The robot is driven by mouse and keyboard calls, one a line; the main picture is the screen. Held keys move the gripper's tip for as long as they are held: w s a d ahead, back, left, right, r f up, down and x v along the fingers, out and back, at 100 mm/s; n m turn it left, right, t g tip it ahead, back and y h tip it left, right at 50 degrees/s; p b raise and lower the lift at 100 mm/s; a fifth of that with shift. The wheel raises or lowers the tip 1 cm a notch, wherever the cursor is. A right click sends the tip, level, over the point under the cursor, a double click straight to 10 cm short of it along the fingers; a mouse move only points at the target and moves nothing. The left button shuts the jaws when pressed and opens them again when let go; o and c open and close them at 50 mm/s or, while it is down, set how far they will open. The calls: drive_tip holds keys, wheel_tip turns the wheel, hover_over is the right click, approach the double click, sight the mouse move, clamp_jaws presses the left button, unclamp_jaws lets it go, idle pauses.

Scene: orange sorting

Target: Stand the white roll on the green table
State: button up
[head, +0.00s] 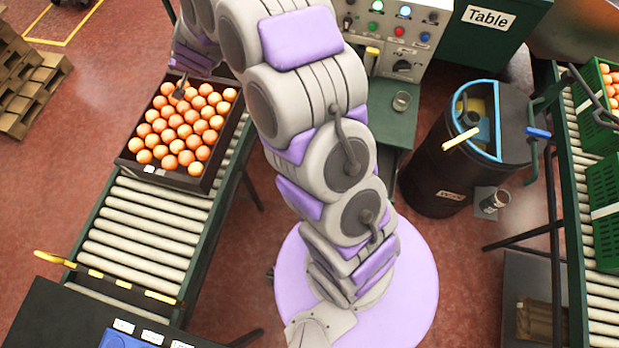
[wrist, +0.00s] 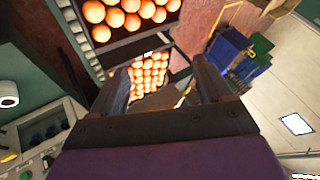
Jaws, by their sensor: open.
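A small pale ring-topped cylinder, apparently the white roll (head: 401,101), stands upright on the green table (head: 396,126) beside the control panel. A white round piece with a dark centre, likely the same roll (wrist: 8,101), shows at the left edge of the wrist view. My gripper (wrist: 162,72) is open, with nothing between its dark fingers. In the head view it is partly hidden at the upper left, over the orange crate and well away from the roll.
A dark crate of oranges (head: 206,182) sits on the left roller conveyor (head: 140,228). A control panel (head: 398,38) stands behind the green table. A black bin (head: 436,172) is to the right, with a silvery cylinder (head: 495,201) beside it. Green crates (head: 606,180) are at the far right.

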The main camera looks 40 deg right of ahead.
drive_tip(key=s+a+r+n+g+y, duration=0.25)
drive_tip(key=s+r, duration=0.25)
drive_tip(key=s, duration=0.6)
drive_tip(key=s+a+r+n+g+y, duration=0.15)
drive_tip(key=s+a+r+n, duration=0.35)
drive_tip(key=s, duration=0.6)
drive_tip(key=s+d+r+g+h, duration=0.1)
drive_tip(key=s+d, duration=0.5)
drive_tip(key=s, duration=0.8)
drive_tip(key=s+d+r+g+h, duration=0.1)
drive_tip(key=s+d+g+h, duration=0.3)
drive_tip(key=s, duration=1)
drive_tip(key=shift+s+d+r+g, duration=0.2)
drive_tip(key=shift+d+g, duration=0.4)
drive_tip(key=shift+d, duration=0.3)
drive_tip(key=shift+n, duration=0.25)
